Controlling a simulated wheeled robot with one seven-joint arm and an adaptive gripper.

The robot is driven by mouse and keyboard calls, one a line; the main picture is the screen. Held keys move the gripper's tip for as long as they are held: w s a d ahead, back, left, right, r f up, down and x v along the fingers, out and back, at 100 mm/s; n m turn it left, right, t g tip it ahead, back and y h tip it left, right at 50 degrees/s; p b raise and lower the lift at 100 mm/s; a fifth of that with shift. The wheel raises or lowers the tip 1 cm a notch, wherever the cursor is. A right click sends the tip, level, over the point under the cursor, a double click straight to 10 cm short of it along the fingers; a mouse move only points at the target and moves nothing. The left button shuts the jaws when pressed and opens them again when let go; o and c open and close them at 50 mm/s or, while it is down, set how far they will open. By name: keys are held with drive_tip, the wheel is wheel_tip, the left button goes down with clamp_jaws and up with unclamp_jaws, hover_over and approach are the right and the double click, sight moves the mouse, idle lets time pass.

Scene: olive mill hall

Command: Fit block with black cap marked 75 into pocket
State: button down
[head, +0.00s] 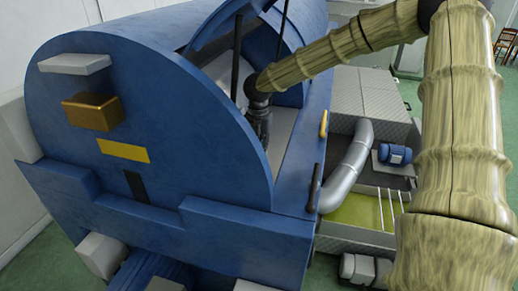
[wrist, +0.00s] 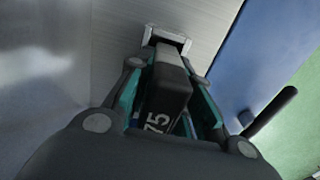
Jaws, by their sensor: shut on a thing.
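My gripper (wrist: 163,78) is shut on the block with the black cap marked 75 (wrist: 170,88) in the wrist view. The white digits 75 show near the gripper's palm. The block's far end points at a pale rectangular rim with a dark opening, the pocket (wrist: 180,37), on a grey metal wall. The block's far end is close to the rim; whether it has entered the opening cannot be told. In the head view my gripper (head: 262,125) is inside the open hatch of the blue machine; the block and pocket cannot be made out there.
The blue machine (head: 150,150) surrounds the hatch, with its raised cover and dark struts close to my arm. A dark handle (wrist: 272,108) stands at the right in the wrist view. A silver pipe (head: 350,165) and an olive-green basin (head: 365,213) lie right of the machine.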

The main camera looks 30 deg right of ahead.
drive_tip(key=shift+f, duration=0.25)
drive_tip(key=c, duration=1.2)
unclamp_jaws()
drive_tip(key=shift+r, duration=3.75)
